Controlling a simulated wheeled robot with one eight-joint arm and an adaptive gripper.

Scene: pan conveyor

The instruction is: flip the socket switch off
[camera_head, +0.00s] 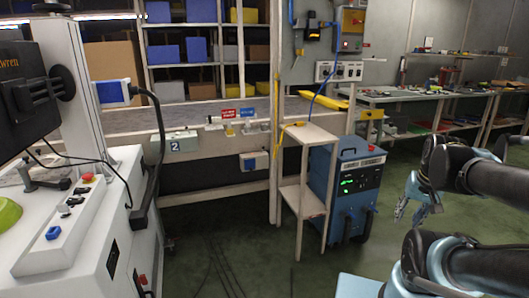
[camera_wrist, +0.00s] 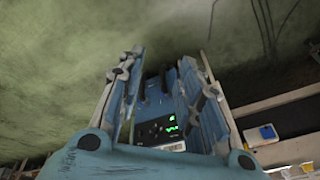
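A white panel with dark sockets (camera_head: 338,70) is on the grey wall, right of centre in the head view. A white box with a blue part (camera_head: 253,160) is low on the rail, and a similar one shows at the right of the wrist view (camera_wrist: 266,132). A grey box marked 2 (camera_head: 180,142) is further left. I cannot tell which is the socket switch, or any switch's position. My gripper (camera_head: 414,208) is at the right of the head view, well apart from all of these. In the wrist view its fingers (camera_wrist: 158,72) are apart, with nothing held between them.
A blue wheeled machine with a green display (camera_head: 348,184) stands beside a narrow wooden stand (camera_head: 302,200). A white console (camera_head: 85,225) fills the left. A long workbench (camera_head: 400,95) runs along the back right. The green floor in the middle is mostly clear, with some dark cables.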

